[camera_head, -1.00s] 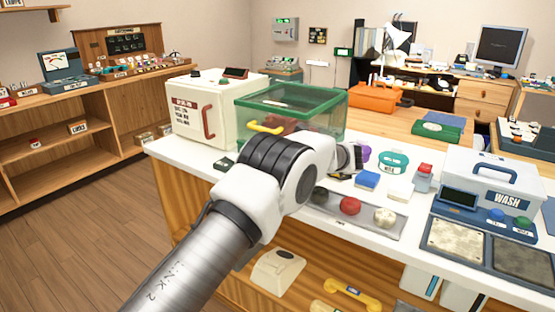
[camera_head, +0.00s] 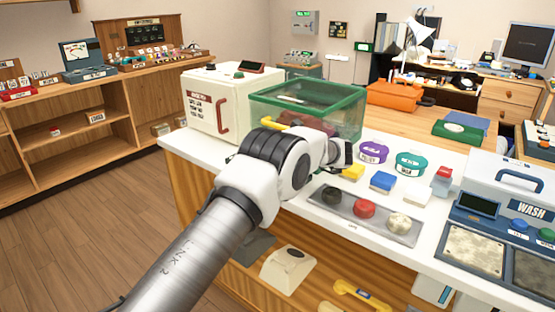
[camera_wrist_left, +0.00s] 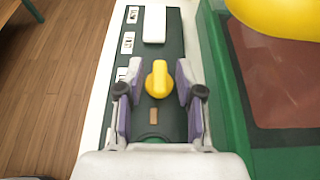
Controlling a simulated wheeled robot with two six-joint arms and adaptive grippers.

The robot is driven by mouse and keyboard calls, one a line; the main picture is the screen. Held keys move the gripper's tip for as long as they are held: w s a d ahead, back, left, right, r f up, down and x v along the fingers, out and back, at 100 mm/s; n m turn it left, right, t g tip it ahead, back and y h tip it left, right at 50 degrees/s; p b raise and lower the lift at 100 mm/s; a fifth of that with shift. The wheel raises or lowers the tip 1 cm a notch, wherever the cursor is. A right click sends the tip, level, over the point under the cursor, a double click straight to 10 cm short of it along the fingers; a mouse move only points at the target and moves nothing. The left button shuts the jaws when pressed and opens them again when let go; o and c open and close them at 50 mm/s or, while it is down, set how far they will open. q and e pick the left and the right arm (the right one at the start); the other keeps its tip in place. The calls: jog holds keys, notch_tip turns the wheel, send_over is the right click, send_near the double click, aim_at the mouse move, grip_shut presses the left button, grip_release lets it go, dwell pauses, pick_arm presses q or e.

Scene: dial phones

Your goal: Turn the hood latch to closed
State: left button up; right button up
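A yellow knob (camera_wrist_left: 158,80), seemingly the hood latch, sits on a dark panel (camera_wrist_left: 170,25) in the left wrist view. Its narrow end points up the picture, and white labels run along its left. My left gripper (camera_wrist_left: 159,74) is open, with one finger on each side of the knob and visible gaps between. The green-framed clear hood (camera_head: 345,101) stands on the counter in the head view; its green edge (camera_wrist_left: 228,100) is right of the panel in the wrist view. My arm hides the latch in the head view. My right gripper is not in view.
A white block (camera_wrist_left: 155,24) is on the panel beyond the knob. A cream box (camera_head: 205,112) stands left of the hood. A tray (camera_head: 345,225) with several round pieces, purple (camera_head: 373,151) and teal (camera_head: 410,162) tubs, and sponges lie to the right.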

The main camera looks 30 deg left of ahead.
pick_arm(q)
grip_shut()
